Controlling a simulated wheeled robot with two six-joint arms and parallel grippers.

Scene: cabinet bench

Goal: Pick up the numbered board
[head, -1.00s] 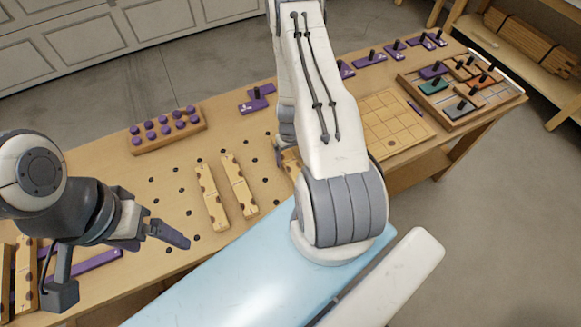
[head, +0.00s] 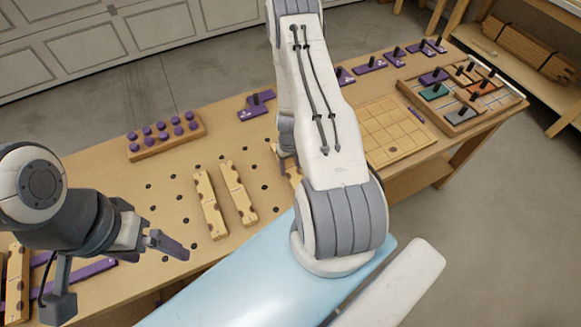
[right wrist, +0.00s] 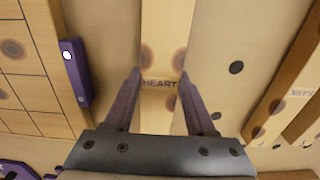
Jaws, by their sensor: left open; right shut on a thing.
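My right gripper (right wrist: 160,105) is shut on a pale wooden plank (right wrist: 162,118) with dark round spots and the word HEART, one finger along each side. In the head view my right arm hides that gripper and most of the plank. My left gripper (head: 168,245) is open and empty over the left part of the bench. A square-lined wooden board (head: 400,140) lies right of my right arm. Two similar spotted planks, one left (head: 209,204) and one right (head: 238,193), lie side by side on the bench.
A rack of purple knobs (head: 165,136) stands at the back left. A framed tray (head: 465,100) with handled coloured pieces is at the right end. Purple handled pieces (head: 256,105) line the back edge. Black holes dot the bench (head: 140,215).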

